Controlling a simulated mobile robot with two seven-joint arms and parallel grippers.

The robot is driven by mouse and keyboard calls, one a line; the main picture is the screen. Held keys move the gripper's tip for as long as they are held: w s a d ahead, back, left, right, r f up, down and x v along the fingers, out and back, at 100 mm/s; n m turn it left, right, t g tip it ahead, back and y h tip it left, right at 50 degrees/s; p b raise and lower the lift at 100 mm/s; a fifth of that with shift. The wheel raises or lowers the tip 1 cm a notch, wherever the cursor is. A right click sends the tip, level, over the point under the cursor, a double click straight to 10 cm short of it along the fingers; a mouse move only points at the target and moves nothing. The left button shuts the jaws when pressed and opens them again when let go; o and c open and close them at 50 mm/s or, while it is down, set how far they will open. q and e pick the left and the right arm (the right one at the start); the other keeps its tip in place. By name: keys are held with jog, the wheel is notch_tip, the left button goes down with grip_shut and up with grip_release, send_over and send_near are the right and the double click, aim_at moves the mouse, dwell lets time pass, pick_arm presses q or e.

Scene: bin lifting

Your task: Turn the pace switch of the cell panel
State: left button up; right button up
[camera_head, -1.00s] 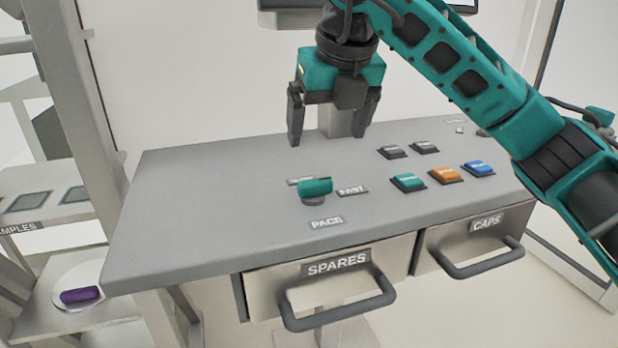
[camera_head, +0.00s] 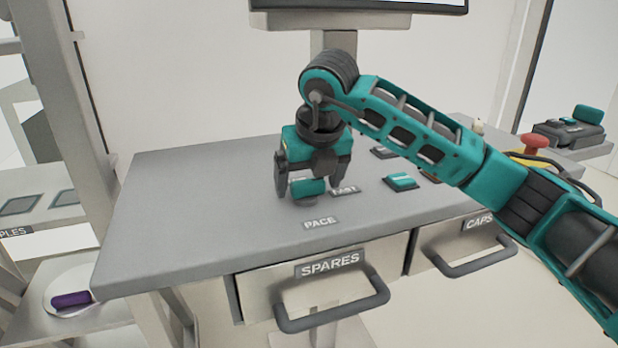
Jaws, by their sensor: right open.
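The pace switch (camera_head: 308,187) is a teal knob on the grey panel top, behind the PACE label (camera_head: 321,223). A FAST label (camera_head: 345,190) lies to its right. I cannot tell whether either finger touches the knob. The label left of the knob is mostly hidden by the gripper. My left gripper is not in view.
A teal button (camera_head: 402,181) sits right of the switch; my right arm hides most of the other buttons. A red mushroom button (camera_head: 534,145) stands farther right. The SPARES drawer (camera_head: 300,292) and CAPS drawer (camera_head: 440,250) are shut below. The panel's left half is clear.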

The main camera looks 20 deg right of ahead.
jog(key=shift+c, duration=0.4)
jog(key=c, duration=1)
jog(key=shift+o, duration=0.2)
